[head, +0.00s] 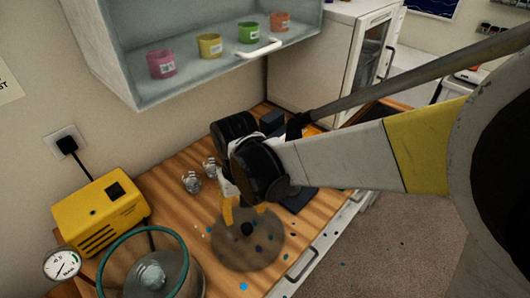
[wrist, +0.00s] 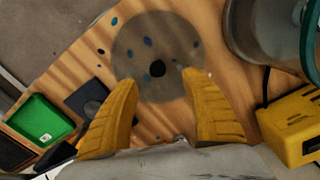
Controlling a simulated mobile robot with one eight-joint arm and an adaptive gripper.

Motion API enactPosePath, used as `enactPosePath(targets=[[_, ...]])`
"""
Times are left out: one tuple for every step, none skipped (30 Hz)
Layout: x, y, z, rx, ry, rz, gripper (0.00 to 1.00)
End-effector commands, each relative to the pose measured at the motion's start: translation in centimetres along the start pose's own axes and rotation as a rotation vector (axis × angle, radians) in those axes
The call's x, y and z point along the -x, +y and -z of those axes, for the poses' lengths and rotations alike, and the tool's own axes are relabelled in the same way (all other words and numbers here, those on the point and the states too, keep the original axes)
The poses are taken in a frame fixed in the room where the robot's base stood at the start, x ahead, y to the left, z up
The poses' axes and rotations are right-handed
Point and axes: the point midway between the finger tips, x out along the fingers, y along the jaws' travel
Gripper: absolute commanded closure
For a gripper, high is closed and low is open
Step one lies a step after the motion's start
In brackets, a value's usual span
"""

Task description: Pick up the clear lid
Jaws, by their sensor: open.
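The clear lid (head: 235,257) is a round, see-through smoky disc with a black knob (head: 247,229) at its centre. It lies flat on the wooden bench, and blue and dark specks show on or through it. In the wrist view the lid (wrist: 165,28) is ahead of my fingers, with the knob (wrist: 157,68) between and just beyond the fingertips. My gripper (head: 245,210) has yellow fingers, open and empty, above the knob's side of the lid. The same open fingers show in the wrist view (wrist: 160,82); their exact height over the knob is hard to tell.
A glass chamber with a teal rim (head: 113,247) stands left of the lid, by a yellow pump (head: 95,222) and a gauge (head: 62,264). A shelf (head: 150,100) with coloured cups hangs above. A green tray (wrist: 40,119) is left.

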Motion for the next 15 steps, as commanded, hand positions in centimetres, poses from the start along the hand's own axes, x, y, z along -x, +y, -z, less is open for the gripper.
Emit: enactPosePath(targets=[[-1.2, 0.0, 0.0, 0.0, 0.0, 0.0, 0.45], [-1.8, 0.1, 0.1, -0.001, 0.0, 0.0, 0.45], [-2.5, 0.1, 0.1, -0.001, 0.001, 0.0, 0.45], [-2.9, 0.1, 0.1, -0.001, 0.001, 0.0, 0.45], [-3.3, 0.1, 0.1, -0.001, 0.001, 0.0, 0.45], [-3.8, 0.1, 0.1, -0.001, 0.001, 0.0, 0.45], [-4.0, 0.1, 0.1, -0.001, 0.002, 0.0, 0.45], [-4.2, 0.1, 0.1, -0.001, 0.002, 0.0, 0.45], [-4.3, 0.2, 0.1, -0.002, 0.002, 0.0, 0.45], [-4.4, 0.2, 0.1, -0.002, 0.002, 0.0, 0.45], [-4.6, 0.2, 0.1, -0.002, 0.002, 0.0, 0.45], [-4.9, 0.3, 0.2, -0.002, 0.002, 0.0, 0.45], [-5.2, 0.4, 0.2, -0.002, 0.002, 0.0, 0.45], [-5.6, 0.5, 0.3, -0.002, 0.002, 0.0, 0.45], [-6.2, 0.6, 0.5, -0.002, 0.002, 0.0, 0.45]])
